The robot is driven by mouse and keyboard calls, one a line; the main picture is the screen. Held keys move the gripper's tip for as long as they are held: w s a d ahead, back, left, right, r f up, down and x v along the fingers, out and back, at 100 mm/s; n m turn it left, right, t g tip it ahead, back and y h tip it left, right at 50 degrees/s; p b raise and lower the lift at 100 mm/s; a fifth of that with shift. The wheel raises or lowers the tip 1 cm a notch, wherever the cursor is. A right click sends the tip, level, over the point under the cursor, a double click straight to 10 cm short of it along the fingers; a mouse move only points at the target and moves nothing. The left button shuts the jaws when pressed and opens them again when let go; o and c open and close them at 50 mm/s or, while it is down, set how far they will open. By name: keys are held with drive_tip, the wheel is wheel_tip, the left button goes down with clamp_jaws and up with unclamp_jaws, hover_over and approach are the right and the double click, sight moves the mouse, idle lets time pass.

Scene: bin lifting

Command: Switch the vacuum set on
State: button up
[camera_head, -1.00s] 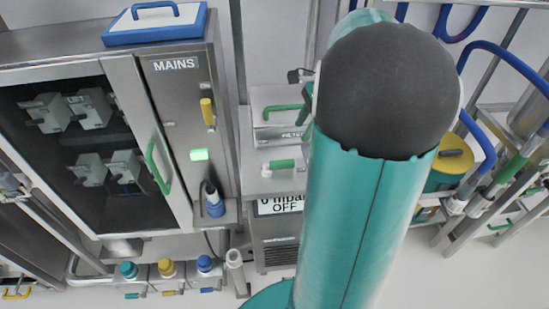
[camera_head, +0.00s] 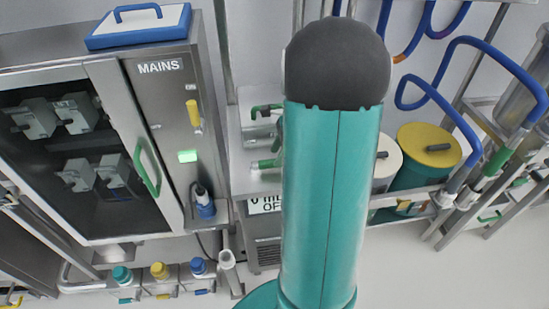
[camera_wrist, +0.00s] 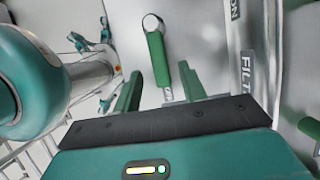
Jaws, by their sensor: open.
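The vacuum set stands right of the mains cabinet; its display (camera_head: 264,204) reads "0 mbar OFF", partly covered by my arm. A green lever handle (camera_head: 265,164) sits above the display. In the wrist view a green handle (camera_wrist: 158,58) on a silver round pivot points down toward my gripper (camera_wrist: 160,70). The gripper is open, one finger on each side of the handle's lower end. I cannot tell whether either finger touches it. A label beginning "FILT" (camera_wrist: 247,74) is to the right.
The mains cabinet (camera_head: 160,100) has a yellow handle (camera_head: 193,114), a lit green light (camera_head: 187,156) and a green door handle (camera_head: 147,168). A green drum with a yellow lid (camera_head: 428,146) and blue hoses (camera_head: 440,100) stand at right. Small capped bottles (camera_head: 159,271) line the lower left.

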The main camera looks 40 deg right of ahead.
drive_tip(key=shift+x, duration=1.4)
clamp_jaws()
drive_tip(key=shift+w+d+n, duration=0.1)
drive_tip(key=shift+w+n, duration=0.1)
drive_tip(key=shift+n, duration=0.1)
drive_tip(key=shift+w+d+n+g+y, duration=0.15)
drive_tip(key=shift+w+n+g, duration=0.1)
drive_tip(key=shift+n, duration=0.35)
drive_tip(key=shift+w+d+n+g+y, duration=0.15)
drive_tip(key=shift+w+n+g, duration=0.15)
drive_tip(key=shift+n, duration=0.3)
drive_tip(key=shift+w+d+n+g, duration=0.1)
drive_tip(key=shift+w+n+g, duration=0.25)
drive_tip(key=shift+n, duration=0.4)
drive_tip(key=shift+w+d+n+g, duration=0.1)
drive_tip(key=shift+w+n+g, duration=0.1)
drive_tip(key=shift+w+n, duration=0.4)
drive_tip(key=shift+s+n, duration=0.2)
drive_tip(key=shift+n, duration=0.05)
